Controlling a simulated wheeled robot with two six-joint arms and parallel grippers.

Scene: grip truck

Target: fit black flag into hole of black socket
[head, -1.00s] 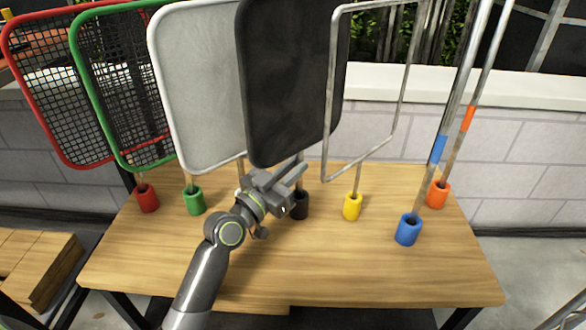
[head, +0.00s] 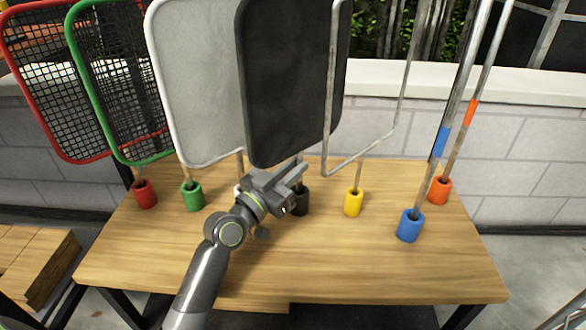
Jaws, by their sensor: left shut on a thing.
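The black flag (head: 287,85) is a large dark panel with rounded corners, upright in the middle of the head view. My left gripper (head: 294,176) is shut at the flag's lower end, where its rod shows just above the black socket. The black socket (head: 301,203) stands on the wooden table, right beside and partly behind the gripper. The rod's lower end and the socket's hole are mostly hidden by the gripper, so I cannot tell whether the rod is inside the hole. My right gripper is out of view.
Red (head: 145,194), green (head: 192,196), yellow (head: 354,202), blue (head: 410,226) and orange (head: 440,190) sockets hold rods or flags. A white flag (head: 197,85) stands close left of the black one, and a wire frame (head: 329,120) close right. The front of the table (head: 330,265) is clear.

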